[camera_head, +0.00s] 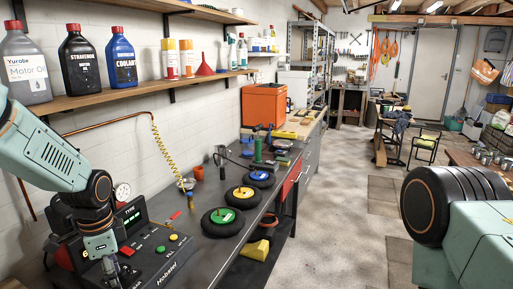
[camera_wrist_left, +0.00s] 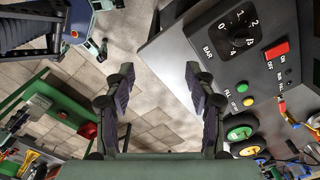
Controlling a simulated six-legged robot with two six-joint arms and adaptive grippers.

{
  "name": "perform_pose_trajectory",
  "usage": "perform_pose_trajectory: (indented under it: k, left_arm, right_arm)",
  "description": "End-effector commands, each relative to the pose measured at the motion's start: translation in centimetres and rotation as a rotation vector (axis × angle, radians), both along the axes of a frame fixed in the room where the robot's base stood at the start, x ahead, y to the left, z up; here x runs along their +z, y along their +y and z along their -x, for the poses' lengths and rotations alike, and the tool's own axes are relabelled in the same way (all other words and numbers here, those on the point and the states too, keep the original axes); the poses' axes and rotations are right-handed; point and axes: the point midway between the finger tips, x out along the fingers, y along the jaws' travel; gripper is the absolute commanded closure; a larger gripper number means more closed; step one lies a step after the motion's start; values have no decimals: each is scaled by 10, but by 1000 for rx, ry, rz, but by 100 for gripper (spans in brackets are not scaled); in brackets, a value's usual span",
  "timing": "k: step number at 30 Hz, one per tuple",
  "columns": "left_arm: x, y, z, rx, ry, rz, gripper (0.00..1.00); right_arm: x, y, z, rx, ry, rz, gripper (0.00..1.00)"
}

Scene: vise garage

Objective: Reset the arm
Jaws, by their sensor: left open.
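My left arm comes in from the left in the head view. Its gripper (camera_head: 112,272) hangs low at the bottom edge, in front of a black and red control box (camera_head: 150,250) with buttons and a green display. In the left wrist view my left gripper (camera_wrist_left: 160,100) is open, with nothing between its fingers. The box's panel (camera_wrist_left: 225,65), with a BAR dial, buttons and a red switch, lies to the right of the fingers. Part of my right arm shows at the right of the head view; its gripper is out of view.
Black wheels with green (camera_head: 222,216), yellow (camera_head: 243,194) and blue (camera_head: 259,177) hubs lie on the grey workbench (camera_head: 208,252). Shelves with bottles (camera_head: 77,60) run along the left wall. An orange cabinet (camera_head: 263,105) stands further back. The floor (camera_head: 345,185) in the middle is clear.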

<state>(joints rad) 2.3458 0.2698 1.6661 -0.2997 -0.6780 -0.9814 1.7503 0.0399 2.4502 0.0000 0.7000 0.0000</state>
Motion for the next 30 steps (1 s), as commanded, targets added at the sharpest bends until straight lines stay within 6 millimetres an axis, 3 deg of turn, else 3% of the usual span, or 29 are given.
perform_pose_trajectory:
  k: [3,10,14,16,20,23,30]
  left_arm:
    - [0,-1,-19,106,-87,16,45]
    - [-10,-14,-35,299,-219,81,45]
    - [-31,-29,-31,438,-281,135,45]
    - [-54,-38,-21,531,-304,167,45]
    - [-113,-57,15,721,-320,219,45]
    - [-163,-68,58,865,-311,237,45]
    - [-260,-79,182,1078,-227,180,45]
  right_arm:
    - [0,0,0,0,0,0,60]
    - [0,0,0,0,0,0,60]
    - [-5,0,0,0,0,0,60]
    - [-12,0,0,0,0,0,60]
    - [-31,0,0,0,0,0,60]
    - [-48,0,0,0,0,0,60]
    - [-90,0,0,0,0,0,60]
